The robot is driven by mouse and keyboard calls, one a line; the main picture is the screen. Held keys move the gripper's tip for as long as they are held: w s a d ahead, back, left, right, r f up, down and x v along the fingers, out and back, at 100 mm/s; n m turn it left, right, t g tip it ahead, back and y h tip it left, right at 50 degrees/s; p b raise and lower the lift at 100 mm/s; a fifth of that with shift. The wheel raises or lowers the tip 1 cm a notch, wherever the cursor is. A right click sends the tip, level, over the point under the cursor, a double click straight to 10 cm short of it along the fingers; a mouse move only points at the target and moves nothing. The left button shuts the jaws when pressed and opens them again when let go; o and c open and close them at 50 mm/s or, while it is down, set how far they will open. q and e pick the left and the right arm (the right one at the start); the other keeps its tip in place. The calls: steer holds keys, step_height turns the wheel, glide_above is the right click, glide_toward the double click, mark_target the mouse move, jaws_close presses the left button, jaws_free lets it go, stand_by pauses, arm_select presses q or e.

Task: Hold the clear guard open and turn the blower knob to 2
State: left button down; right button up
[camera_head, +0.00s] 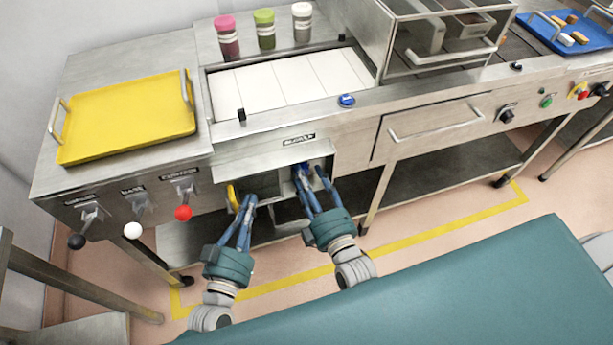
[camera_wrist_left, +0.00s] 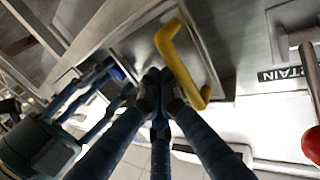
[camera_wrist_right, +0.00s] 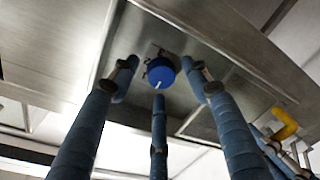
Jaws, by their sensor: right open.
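The guard panel (camera_wrist_left: 135,45) bears a yellow handle (camera_wrist_left: 181,65), which also shows in the head view (camera_head: 232,198). My left gripper (camera_wrist_left: 161,82) has its fingertips together beside the handle, against or close to the panel; contact is unclear.
Three levers with black, white and red (camera_head: 183,212) knobs stand left of the recess. A yellow tray (camera_head: 125,115) lies above them. A drawer handle (camera_head: 437,122) and other controls are to the right. Both arms are close together at the recess.

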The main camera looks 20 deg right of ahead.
steer(key=shift+w, duration=0.2)
steer(key=c, duration=1.1)
steer(key=shift+m, duration=0.4)
steer(key=shift+c, duration=0.2)
steer(key=m, duration=0.3)
steer(key=shift+f+m, duration=0.15)
steer(key=shift+m, duration=0.15)
steer(key=m, duration=0.5)
steer(key=shift+m+t, duration=0.4)
steer(key=m, duration=0.3)
steer(key=m+h, duration=0.1)
steer(key=m, duration=0.1)
steer(key=shift+a+f+m, duration=0.15)
steer(key=shift+m, duration=0.25)
steer(key=shift+a+m+h, duration=0.1)
steer(key=shift+m+h, duration=0.2)
steer(key=shift+m, duration=2.2)
